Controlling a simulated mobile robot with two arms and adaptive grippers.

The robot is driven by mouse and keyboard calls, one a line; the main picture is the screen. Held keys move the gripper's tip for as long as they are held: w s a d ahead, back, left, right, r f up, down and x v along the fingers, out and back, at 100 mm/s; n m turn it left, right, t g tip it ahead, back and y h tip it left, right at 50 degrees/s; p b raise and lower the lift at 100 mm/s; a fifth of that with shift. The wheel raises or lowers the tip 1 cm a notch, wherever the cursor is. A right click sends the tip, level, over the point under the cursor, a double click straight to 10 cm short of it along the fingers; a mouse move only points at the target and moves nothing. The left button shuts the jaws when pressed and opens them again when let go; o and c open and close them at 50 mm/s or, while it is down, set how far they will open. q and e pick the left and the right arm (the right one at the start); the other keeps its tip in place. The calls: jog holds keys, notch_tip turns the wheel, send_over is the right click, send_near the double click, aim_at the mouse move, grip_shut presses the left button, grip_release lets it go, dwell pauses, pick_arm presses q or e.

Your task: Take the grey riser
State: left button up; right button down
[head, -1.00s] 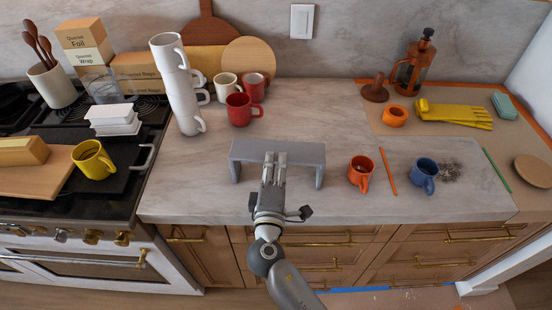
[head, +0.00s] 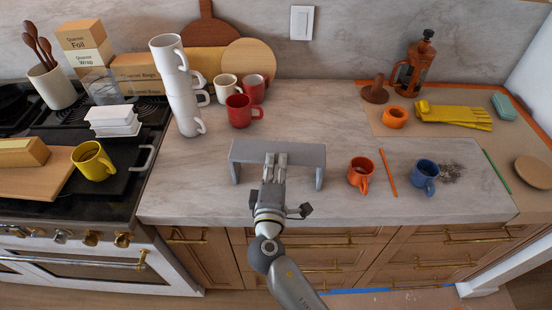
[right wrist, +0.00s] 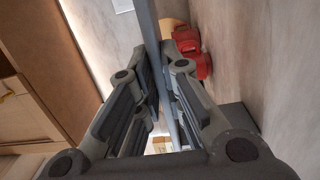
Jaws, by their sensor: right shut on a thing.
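The grey riser (head: 305,155) is a low bench with a flat top and two side legs. It stands upright near the front of the counter, left of the orange mug. My right gripper (head: 276,160) reaches it from the front and is shut on the front edge of its top, near the middle. In the right wrist view the riser's top shows edge-on as a grey slab (right wrist: 152,30) between the fingers of the gripper (right wrist: 160,85). My left gripper is not in view.
An orange mug (head: 360,173) stands close to the riser's right leg, with an orange stick (head: 388,173) and a blue mug (head: 424,173) beyond. Red mugs (head: 240,110) and a tall white mug stack (head: 184,100) stand behind left. Counter between riser and stove is clear.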

notch_tip(320, 180, up, 4)
jog(key=p, duration=0.2)
jog(key=shift+p, duration=0.35)
dwell(0.7)
